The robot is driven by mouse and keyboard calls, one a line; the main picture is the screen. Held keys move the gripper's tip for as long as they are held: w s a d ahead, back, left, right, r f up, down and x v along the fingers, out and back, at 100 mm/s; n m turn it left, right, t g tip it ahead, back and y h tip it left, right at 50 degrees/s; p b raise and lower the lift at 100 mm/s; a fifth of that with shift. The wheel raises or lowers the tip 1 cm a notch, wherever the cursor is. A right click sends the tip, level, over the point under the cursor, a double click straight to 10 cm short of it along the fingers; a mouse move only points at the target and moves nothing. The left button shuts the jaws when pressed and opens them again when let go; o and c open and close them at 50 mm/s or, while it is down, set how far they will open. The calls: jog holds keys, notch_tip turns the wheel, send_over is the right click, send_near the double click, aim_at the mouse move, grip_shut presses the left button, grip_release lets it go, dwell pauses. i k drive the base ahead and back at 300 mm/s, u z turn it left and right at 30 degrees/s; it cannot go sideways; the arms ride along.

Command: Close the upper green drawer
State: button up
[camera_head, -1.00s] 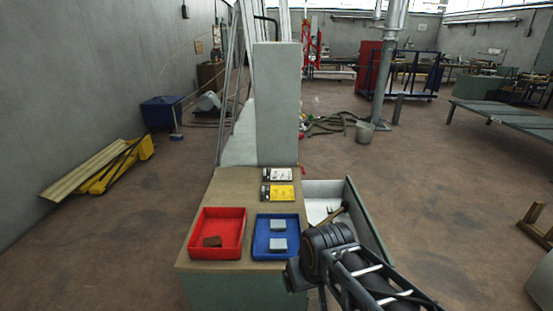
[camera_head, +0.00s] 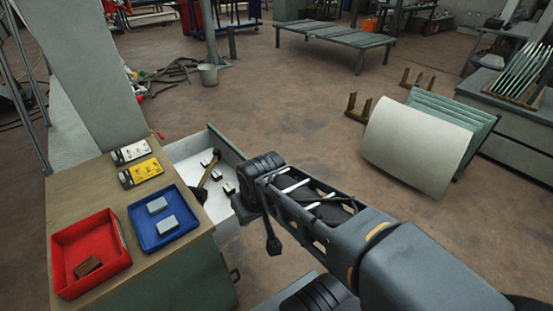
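The upper green drawer (camera_head: 227,143) stands open, pulled out to the right from the green cabinet (camera_head: 190,281). Its pale interior holds a hammer (camera_head: 209,170) and several small blocks. The far part of its grey-green front panel shows; my arm hides the near part. My arm reaches in from the lower right, and its wrist is over the drawer's front edge. A dark part of my gripper (camera_head: 272,242) hangs below the wrist, outside the drawer and close to its front. I see no contact, and the finger opening is too small and dark to judge.
The wooden cabinet top holds a red tray (camera_head: 118,238) with a brown block, a blue tray (camera_head: 146,237) with two grey blocks, and yellow (camera_head: 141,172) and white (camera_head: 130,152) cases. A lower handle (camera_head: 235,273) shows.

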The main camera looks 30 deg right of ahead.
aim_at(185, 154)
jog(key=z, duration=1.65)
jog(key=i, duration=2.05)
jog(key=u, duration=3.7)
jog(key=k, duration=0.25)
jog(key=z, duration=0.85)
jog(key=i, duration=0.2)
jog(key=u, duration=0.65)
